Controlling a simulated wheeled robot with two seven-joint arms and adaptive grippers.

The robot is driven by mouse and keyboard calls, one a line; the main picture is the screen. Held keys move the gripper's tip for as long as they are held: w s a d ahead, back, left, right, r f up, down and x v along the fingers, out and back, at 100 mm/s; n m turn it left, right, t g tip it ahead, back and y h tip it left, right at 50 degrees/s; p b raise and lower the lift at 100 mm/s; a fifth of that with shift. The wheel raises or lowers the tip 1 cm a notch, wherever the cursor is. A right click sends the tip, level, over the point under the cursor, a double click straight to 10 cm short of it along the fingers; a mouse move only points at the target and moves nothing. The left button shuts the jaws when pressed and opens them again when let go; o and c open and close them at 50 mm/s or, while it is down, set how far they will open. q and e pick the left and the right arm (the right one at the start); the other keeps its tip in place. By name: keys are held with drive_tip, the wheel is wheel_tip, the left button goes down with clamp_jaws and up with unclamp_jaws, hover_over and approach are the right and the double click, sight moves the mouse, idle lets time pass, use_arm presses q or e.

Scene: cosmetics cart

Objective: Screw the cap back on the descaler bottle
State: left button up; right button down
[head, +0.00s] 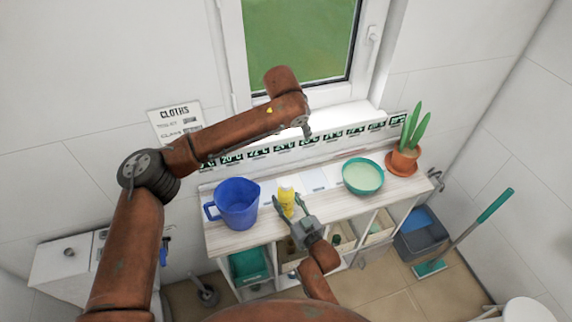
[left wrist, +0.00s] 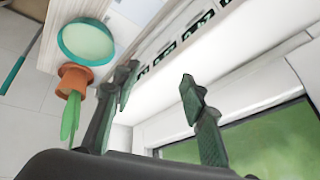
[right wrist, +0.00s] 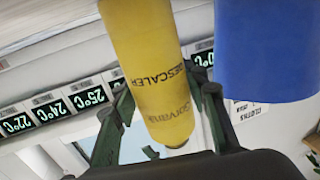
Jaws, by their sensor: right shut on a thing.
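The yellow descaler bottle (head: 286,194) stands on the cart top between the blue jug and the teal bowl. It fills the middle of the right wrist view (right wrist: 150,65), its lettering readable. There its lower end narrows and is partly hidden by my gripper body. My right gripper (head: 290,205) is shut on the bottle, one finger on each side, also in the right wrist view (right wrist: 165,95). My left gripper (head: 306,130) is raised in front of the window. In the left wrist view (left wrist: 158,78) its fingers are apart and empty. I cannot make out the cap.
The blue jug (head: 238,204) is close left of the bottle. The teal bowl (head: 363,176) and potted plant (head: 404,161) are to its right. Temperature labels line the back wall. Bins fill the shelves below. A grey bucket (head: 421,242) and teal broom (head: 463,238) are at the right.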

sight(286, 183)
use_arm(q)
drive_tip(key=s+a+f+n+g, duration=0.1)
drive_tip(key=s, duration=0.3)
drive_tip(key=s+a+f+n+g+y, duration=0.1)
drive_tip(key=s+a+f+g, duration=0.1)
drive_tip(key=s, duration=0.2)
drive_tip(key=s+a+f+n+g+y, duration=0.1)
drive_tip(key=s+n+g, duration=0.1)
drive_tip(key=s, duration=0.2)
drive_tip(key=shift+a+f, duration=0.25)
drive_tip(key=shift+f, duration=0.1)
drive_tip(key=shift+f, duration=4.05)
drive_tip(key=shift+c, duration=0.3)
clamp_jaws()
